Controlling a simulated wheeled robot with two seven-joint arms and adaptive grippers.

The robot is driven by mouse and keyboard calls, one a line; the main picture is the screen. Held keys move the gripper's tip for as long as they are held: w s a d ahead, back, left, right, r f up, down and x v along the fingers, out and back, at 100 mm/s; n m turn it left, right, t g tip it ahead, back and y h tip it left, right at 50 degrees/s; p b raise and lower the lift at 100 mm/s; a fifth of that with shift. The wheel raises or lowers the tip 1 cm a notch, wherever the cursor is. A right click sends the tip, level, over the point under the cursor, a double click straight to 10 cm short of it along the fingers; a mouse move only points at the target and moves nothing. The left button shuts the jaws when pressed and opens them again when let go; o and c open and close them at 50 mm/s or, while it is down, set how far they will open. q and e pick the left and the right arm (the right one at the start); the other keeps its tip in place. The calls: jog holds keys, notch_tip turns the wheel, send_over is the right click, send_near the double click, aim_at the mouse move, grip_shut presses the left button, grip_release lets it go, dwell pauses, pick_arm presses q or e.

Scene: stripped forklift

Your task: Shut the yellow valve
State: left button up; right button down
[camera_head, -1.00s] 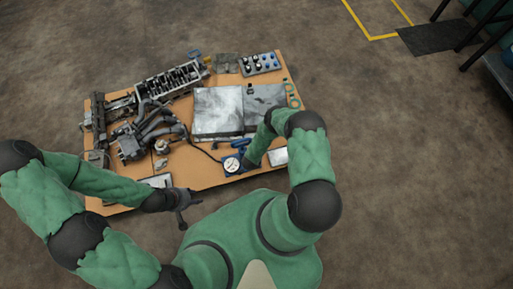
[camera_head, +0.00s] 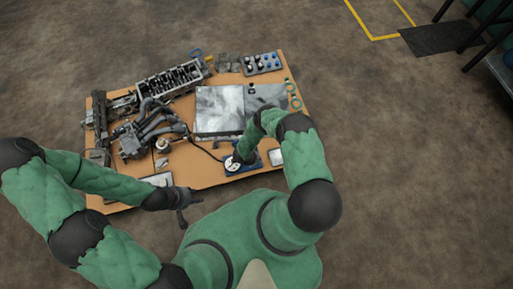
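I cannot make out a yellow valve for certain in the head view. A round white dial (camera_head: 232,164) with a blue base sits at the near edge of the orange-brown table (camera_head: 212,174), with a dark hose running to it. My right gripper (camera_head: 241,156) is over or beside this dial; its fingers are small and partly hidden, so I cannot tell whether they touch anything. My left gripper (camera_head: 187,207) is off the table's near edge, with its dark fingers spread apart and nothing between them.
A long engine block (camera_head: 168,80) and dark pipes (camera_head: 155,130) fill the table's left side. A flat metal plate (camera_head: 219,109) lies in the middle. A tray of small parts (camera_head: 262,63) is at the back right. Open floor surrounds the table.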

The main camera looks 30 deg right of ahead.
dwell(0.3)
jog(key=c, duration=1.2)
grip_release()
jog(key=v, duration=1.2)
jog(key=shift+w+d, duration=0.1)
